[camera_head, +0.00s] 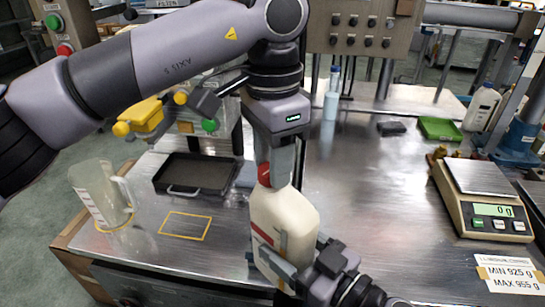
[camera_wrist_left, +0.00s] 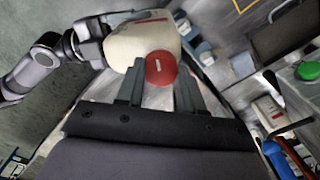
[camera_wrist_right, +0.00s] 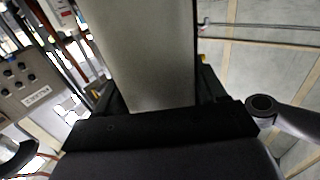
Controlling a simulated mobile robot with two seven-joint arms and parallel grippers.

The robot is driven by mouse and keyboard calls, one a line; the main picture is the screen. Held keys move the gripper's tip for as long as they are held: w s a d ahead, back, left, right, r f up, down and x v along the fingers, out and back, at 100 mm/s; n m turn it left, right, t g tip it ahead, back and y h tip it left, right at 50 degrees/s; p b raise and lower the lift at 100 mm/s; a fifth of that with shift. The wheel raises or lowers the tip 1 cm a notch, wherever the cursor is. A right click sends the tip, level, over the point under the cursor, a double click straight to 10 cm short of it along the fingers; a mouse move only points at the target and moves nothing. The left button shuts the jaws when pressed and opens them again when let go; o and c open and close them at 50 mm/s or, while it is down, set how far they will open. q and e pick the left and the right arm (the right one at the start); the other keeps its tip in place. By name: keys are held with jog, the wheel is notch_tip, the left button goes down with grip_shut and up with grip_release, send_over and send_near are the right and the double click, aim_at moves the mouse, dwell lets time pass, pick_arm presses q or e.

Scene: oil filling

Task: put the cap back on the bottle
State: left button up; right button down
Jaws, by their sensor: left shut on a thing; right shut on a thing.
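The cream bottle (camera_head: 285,222) stands upright over the steel table's front part. My right gripper (camera_head: 283,262) is shut on its lower body; the bottle's wall fills the middle of the right wrist view (camera_wrist_right: 148,55). The red cap (camera_head: 264,174) is at the bottle's top. My left gripper (camera_head: 277,178) points down from above and is shut on the cap. In the left wrist view the red cap (camera_wrist_left: 160,69) sits between the fingers, over the bottle (camera_wrist_left: 143,42). The fingers hide part of the neck, so I cannot tell whether the cap is seated.
A clear measuring jug (camera_head: 100,195) and a black tray (camera_head: 195,174) stand at left. A scale (camera_head: 480,190) reading 0 g is at right. A green tray (camera_head: 440,129) and a white bottle (camera_head: 481,106) are behind it. The table between bottle and scale is clear.

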pick_arm(q)
jog(key=shift+w, duration=0.1)
jog(key=o, duration=1)
jog(key=shift+c, duration=0.2)
